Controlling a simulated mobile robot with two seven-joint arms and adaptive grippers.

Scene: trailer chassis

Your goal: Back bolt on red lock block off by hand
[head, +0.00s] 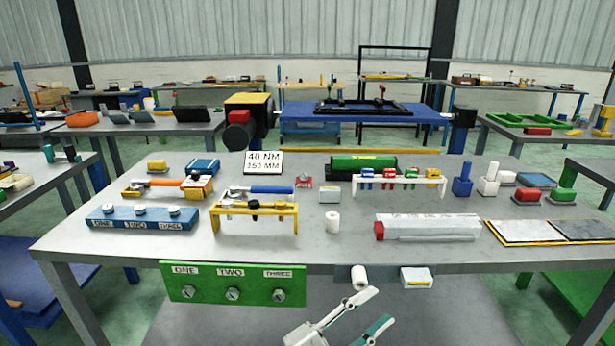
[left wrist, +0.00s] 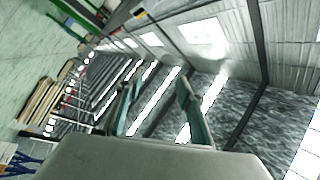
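A small red block (head: 304,181) with tiny light details sits mid-table, between the blue-handled wrench and the green cylinder. A larger plain red block (head: 527,196) stands at the right among coloured blocks. I cannot tell from here which is the lock block, and no back bolt can be made out on either. My left gripper (head: 378,305) is low in front of the table's front edge, well away from both red blocks. Its fingers are apart with nothing between them; they also show apart and empty in the left wrist view (left wrist: 157,112). My right gripper is not in view.
The grey table (head: 330,252) is crowded. A yellow rack (head: 255,210), a white roll (head: 332,222) and a red-ended clear box (head: 428,227) stand toward its front. A green panel (head: 232,285) labelled ONE, TWO, THREE hangs off the front edge. A 40 NM sign (head: 263,162) stands behind.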

